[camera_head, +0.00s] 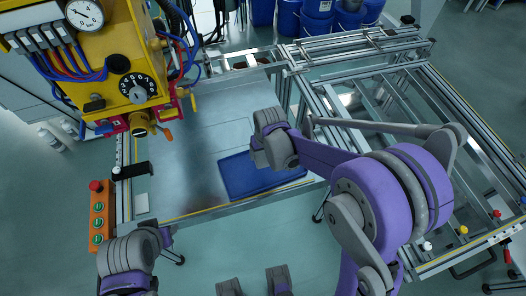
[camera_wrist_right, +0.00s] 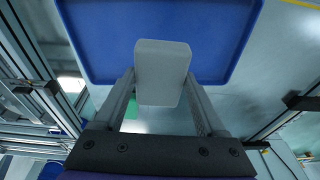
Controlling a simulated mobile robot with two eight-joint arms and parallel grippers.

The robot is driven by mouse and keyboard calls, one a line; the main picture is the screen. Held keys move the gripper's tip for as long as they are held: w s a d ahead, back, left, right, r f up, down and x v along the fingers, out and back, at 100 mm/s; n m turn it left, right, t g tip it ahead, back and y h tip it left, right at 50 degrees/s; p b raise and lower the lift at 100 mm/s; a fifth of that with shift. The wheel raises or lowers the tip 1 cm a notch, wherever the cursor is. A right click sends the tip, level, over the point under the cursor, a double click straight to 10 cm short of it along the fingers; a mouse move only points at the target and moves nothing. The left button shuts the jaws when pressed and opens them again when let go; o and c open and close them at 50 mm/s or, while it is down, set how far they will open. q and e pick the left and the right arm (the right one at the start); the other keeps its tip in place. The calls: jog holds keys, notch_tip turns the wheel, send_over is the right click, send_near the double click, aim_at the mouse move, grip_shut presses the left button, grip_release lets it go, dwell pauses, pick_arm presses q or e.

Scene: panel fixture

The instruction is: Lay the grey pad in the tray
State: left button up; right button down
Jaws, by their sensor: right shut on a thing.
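The grey pad (camera_wrist_right: 162,62) is a small block with rounded corners. It sits between the two fingers of my right gripper (camera_wrist_right: 160,82), which is shut on it. In the right wrist view the blue tray (camera_wrist_right: 85,40) lies behind the pad, and the pad overlaps its near rim; the gap between them is hard to judge. In the head view the tray (camera_head: 235,176) lies on the metal table's front part, and my right wrist covers its upper right. The pad is hidden there. My left arm shows at the lower left; its fingers cannot be made out.
A yellow panel fixture (camera_head: 115,50) with a gauge, a dial and hoses stands at the upper left. The metal table (camera_head: 180,150) is bare left of the tray. An orange button box (camera_head: 102,215) is at its left edge. An aluminium frame (camera_head: 400,90) stands at the right.

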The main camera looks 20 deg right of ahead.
jog(key=shift+s+b+x, duration=0.2)
jog(key=shift+b+x, duration=0.3)
jog(key=shift+x, duration=0.35)
jog(key=shift+s+b+x, duration=0.15)
jog(key=shift+b+x, duration=0.35)
jog(key=shift+x, duration=0.4)
jog(key=shift+s+b+x, duration=0.2)
jog(key=shift+b+x, duration=0.3)
jog(key=shift+x, duration=0.35)
jog(key=shift+d+f, duration=0.1)
grip_release()
jog(key=p+v, duration=0.1)
jog(key=v, duration=1)
jog(key=shift+f, duration=0.1)
